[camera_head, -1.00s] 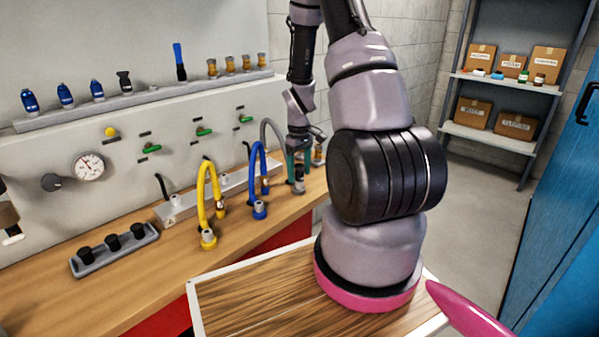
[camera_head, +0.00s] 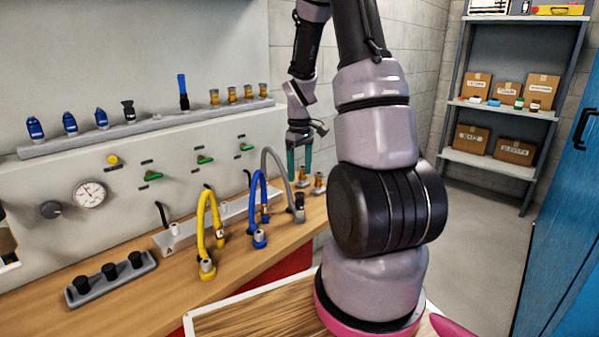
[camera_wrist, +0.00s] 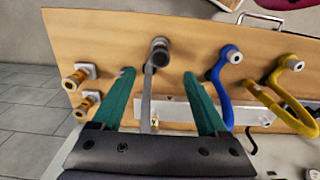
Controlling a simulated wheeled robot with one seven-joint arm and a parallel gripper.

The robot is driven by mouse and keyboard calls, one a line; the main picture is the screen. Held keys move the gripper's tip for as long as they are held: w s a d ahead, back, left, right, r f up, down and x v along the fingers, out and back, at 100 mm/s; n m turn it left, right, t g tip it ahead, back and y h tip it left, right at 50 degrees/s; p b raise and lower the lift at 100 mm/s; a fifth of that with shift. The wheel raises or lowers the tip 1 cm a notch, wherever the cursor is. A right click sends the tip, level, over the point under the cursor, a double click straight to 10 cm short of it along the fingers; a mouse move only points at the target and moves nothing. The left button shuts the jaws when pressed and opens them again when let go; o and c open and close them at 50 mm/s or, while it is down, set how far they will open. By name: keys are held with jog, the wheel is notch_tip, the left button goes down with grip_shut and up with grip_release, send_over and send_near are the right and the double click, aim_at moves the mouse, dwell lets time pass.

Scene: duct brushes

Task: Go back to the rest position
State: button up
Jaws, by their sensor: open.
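My gripper (camera_head: 299,164) has teal fingers and is open and empty. In the head view it hangs above the far right end of the wooden bench (camera_head: 140,297), over the grey hose (camera_head: 275,157). In the wrist view my gripper (camera_wrist: 162,95) has its two fingers spread apart, with the grey hose (camera_wrist: 147,90) showing between and beyond them. The grey hose stands in an arch with a dark end fitting (camera_wrist: 160,50). I cannot tell the exact gap between the fingers and the hose.
A blue hose (camera_head: 256,200) and a yellow hose (camera_head: 202,225) stand left of the grey one. Brass fittings (camera_head: 319,181) stand at the bench's right end. A rack with black caps (camera_head: 112,278) is at the front left. A ledge (camera_head: 150,125) holds several brushes and fittings.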

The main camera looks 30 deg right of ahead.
jog(key=s+a+r+m+t, duration=0.2)
jog(key=s+a+r, duration=0.2)
jog(key=r, duration=0.5)
jog(key=s+a+r+m+t+y, duration=0.1)
jog(key=s+a+r+m+t, duration=0.1)
jog(key=s+a+r, duration=0.3)
jog(key=s+a+r+m+t+y, duration=0.1)
jog(key=s+a+r+m+t, duration=0.2)
jog(key=s+r, duration=0.7)
notch_tip(320, 180, up, 4)
jog(key=shift+s+a+f+m, duration=0.1)
jog(key=shift+s+a+m, duration=0.25)
jog(key=shift+a+m, duration=0.3)
